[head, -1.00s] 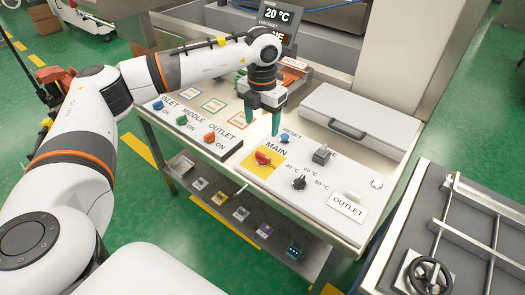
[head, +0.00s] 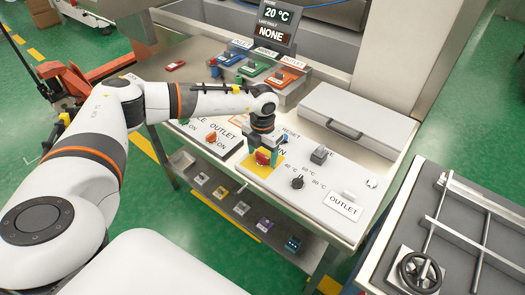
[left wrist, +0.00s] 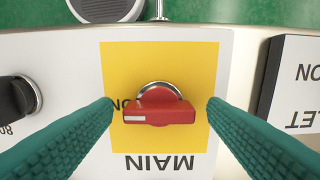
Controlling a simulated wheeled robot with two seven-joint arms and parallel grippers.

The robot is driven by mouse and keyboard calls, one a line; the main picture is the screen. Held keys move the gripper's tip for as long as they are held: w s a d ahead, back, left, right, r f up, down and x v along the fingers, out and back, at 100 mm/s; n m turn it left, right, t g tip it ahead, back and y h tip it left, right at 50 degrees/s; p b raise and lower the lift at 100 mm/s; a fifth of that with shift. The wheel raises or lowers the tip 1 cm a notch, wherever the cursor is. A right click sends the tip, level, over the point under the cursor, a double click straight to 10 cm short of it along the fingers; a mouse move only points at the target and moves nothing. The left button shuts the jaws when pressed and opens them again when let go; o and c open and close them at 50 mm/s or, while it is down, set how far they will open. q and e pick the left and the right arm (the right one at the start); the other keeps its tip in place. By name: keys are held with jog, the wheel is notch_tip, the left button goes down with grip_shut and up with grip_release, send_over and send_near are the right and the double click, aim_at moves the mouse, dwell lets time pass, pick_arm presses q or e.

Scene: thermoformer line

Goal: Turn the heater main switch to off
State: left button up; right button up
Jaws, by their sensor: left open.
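The red main switch knob (head: 262,158) sits on a yellow plate (head: 262,173) on the white control panel. In the left wrist view the knob (left wrist: 158,108) has its bar lying across the picture, with a white mark at its left end. Part of the word ON shows left of it; the rest of that side is hidden. My left gripper (head: 264,154) is over the switch, pointing down. In the left wrist view its green fingers (left wrist: 160,104) are open, one on each side of the knob, with gaps between. My right gripper is not in view.
A white lidded box (head: 345,110) lies behind.

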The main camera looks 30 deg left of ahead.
pick_arm(q)
jog(key=c, duration=1)
jog(key=shift+n, duration=0.3)
jog(key=n+b, duration=0.1)
jog(key=n, duration=0.2)
jog(key=shift+n+b, duration=0.3)
jog(key=n+b, duration=0.1)
jog(key=n, duration=0.3)
jog(key=shift+n, duration=0.3)
jog(key=n+b, duration=0.1)
jog(key=n, duration=0.3)
jog(key=shift+n, duration=0.3)
jog(key=shift+w+r+n+b, duration=0.15)
jog(key=shift+n+b, duration=0.3)
jog(key=shift+n, duration=1.75)
